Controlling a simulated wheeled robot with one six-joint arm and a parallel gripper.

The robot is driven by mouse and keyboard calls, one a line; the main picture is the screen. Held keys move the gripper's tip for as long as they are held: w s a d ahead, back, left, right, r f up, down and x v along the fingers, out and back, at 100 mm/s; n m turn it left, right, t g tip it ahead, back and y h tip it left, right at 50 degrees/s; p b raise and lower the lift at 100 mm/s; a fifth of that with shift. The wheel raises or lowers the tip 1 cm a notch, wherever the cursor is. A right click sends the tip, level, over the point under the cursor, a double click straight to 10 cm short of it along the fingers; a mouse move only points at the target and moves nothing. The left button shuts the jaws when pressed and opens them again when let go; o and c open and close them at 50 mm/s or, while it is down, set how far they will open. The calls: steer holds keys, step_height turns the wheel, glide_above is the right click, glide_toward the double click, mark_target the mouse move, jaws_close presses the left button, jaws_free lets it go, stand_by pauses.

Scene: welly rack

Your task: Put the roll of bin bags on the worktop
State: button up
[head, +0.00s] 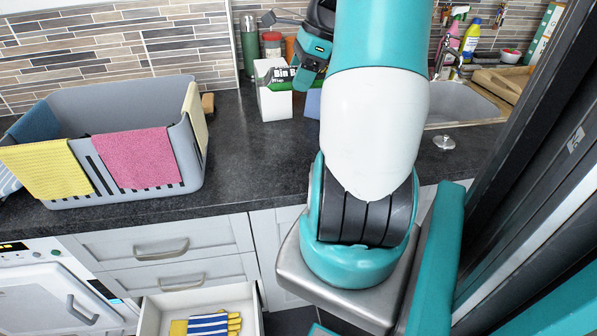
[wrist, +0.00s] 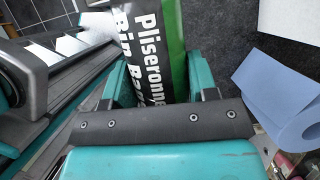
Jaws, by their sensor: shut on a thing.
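The roll of bin bags (wrist: 147,45) is black with white lettering and a green end band. It lies between the teal fingers of my gripper (wrist: 163,84) in the wrist view. In the head view the gripper (head: 304,76) is beyond my arm, shut on the roll (head: 284,74), over the back part of the dark worktop (head: 252,164). The gripper and arm hide part of the roll. I cannot tell whether the roll touches the worktop.
A white box (head: 271,103) and a blue roll (head: 313,104) stand close by. A grey basket (head: 95,100) with cloths is at left, the sink (head: 460,103) at right. The worktop's front middle is clear.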

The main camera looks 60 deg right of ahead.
mark_target(295, 162)
step_height(295, 162, down, 21)
stand_by(0.5)
steer(key=shift+f, duration=0.1)
steer(key=shift+f, duration=0.1)
steer(key=o, duration=1)
steer(key=shift+o, duration=0.2)
steer(key=b+v, duration=0.1)
steer(key=v, duration=1.1)
steer(key=shift+r, duration=0.2)
